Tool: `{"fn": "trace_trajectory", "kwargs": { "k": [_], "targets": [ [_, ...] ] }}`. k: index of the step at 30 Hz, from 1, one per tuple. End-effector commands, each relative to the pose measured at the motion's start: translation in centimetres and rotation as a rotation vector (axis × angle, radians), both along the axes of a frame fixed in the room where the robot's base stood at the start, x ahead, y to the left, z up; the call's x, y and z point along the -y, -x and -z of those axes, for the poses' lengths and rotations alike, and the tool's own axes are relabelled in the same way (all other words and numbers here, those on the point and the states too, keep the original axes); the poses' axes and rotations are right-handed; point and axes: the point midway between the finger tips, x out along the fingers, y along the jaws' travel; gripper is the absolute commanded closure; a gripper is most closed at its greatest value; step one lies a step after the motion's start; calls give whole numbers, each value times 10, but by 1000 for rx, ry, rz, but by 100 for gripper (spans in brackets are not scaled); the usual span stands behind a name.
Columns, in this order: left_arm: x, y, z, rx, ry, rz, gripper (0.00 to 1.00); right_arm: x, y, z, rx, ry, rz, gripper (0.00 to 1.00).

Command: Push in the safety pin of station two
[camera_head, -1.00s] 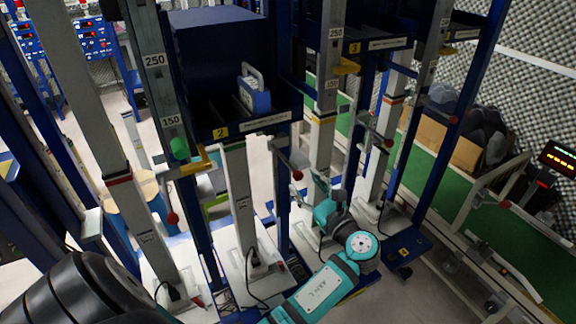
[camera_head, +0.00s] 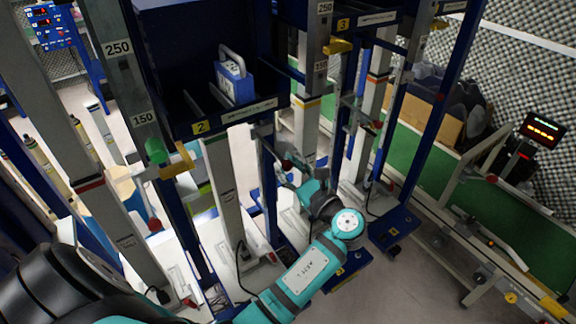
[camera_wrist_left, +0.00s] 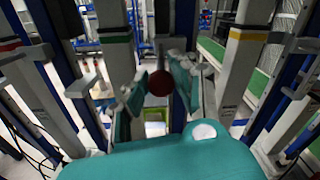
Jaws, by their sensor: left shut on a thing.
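Station two carries a yellow number 2 label (camera_head: 200,127) on its blue shelf, beside a grey post. A red ball knob, which looks like its safety pin (camera_head: 287,164), sits right of the station at the end of a bar. My left gripper (camera_head: 290,170) is at this knob. In the left wrist view the red knob (camera_wrist_left: 160,83) sits between the two teal fingers, and the gripper (camera_wrist_left: 160,92) is shut on it. How far the pin is in cannot be told. My right gripper is not in view.
Another red knob (camera_head: 155,225) hangs on the station at left. A blue case (camera_head: 235,82) stands on the shelf of station two. Station three (camera_head: 343,24) and its posts stand close to my arm. A green conveyor (camera_head: 395,165) runs along the right.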

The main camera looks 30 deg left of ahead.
Motion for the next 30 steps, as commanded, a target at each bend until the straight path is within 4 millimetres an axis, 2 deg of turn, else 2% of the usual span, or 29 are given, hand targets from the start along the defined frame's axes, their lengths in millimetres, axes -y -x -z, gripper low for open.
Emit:
{"fn": "trace_trajectory", "kwargs": {
  "k": [1, 4, 15, 17, 24, 30],
  "targets": [
    [0, 0, 0, 0, 0, 0, 88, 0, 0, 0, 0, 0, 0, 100],
    [0, 0, 0, 0, 0, 0, 100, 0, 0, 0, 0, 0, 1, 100],
    [-4, -2, -1, -2, -1, -1, 100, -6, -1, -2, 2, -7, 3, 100],
    [-13, -5, -2, -2, -2, -2, 100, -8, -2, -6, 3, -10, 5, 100],
    [-63, -26, -2, -2, -5, -2, 100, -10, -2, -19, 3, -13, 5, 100],
    [-83, -34, 0, 0, 0, -1, 100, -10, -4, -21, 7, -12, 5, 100]
  ]
}}
